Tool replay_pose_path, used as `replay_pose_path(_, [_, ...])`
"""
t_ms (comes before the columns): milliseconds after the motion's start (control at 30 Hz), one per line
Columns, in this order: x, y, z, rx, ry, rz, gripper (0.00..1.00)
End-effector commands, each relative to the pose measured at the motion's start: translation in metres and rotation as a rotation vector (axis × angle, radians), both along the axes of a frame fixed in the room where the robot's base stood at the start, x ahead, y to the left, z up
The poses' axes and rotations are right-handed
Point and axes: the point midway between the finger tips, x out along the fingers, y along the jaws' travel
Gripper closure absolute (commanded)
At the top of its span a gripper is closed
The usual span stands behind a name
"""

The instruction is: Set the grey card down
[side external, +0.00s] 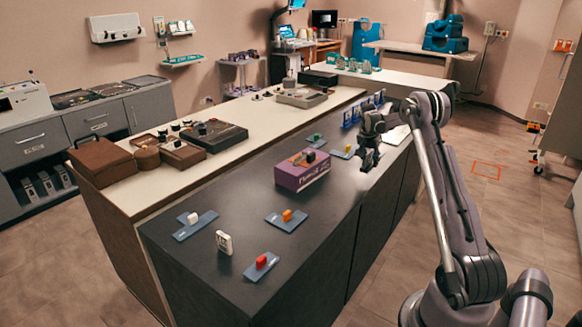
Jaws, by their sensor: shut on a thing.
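My gripper (369,160) hangs over the right edge area of the dark counter (330,205), fingers pointing down. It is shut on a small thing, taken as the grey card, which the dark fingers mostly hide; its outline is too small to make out. I cannot tell how far the fingertips are above the counter top. The purple box (302,171) stands to the left of my gripper, apart from it. A blue-grey plate with a small block (345,152) lies just left of my gripper.
Blue-grey plates carry a white block (193,218), an orange block (287,215) and a red block (262,262). A white upright piece (224,242) stands near them. Blue upright holders (362,108) and a white sheet (397,135) are behind my gripper. The counter's right front is bare.

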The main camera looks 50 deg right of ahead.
Motion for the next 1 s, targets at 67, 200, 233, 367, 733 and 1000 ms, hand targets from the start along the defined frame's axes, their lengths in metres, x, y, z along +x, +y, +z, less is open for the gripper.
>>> replay_pose_path(67, [0.005, 0.001, -0.003, 0.0, 0.0, 0.001, 1.0])
replay_pose_path(200, [0.006, 0.001, -0.01, 0.0, 0.0, 0.0, 1.0])
replay_pose_path(233, [0.006, 0.001, -0.014, 0.0, 0.0, 0.0, 1.0])
replay_pose_path(367, [0.006, 0.001, -0.032, 0.0, 0.0, 0.0, 1.0])
replay_pose_path(733, [0.005, 0.001, -0.044, 0.0, 0.0, 0.0, 1.0])
replay_pose_path(1000, [0.005, 0.001, -0.046, 0.0, 0.0, 0.0, 0.48])
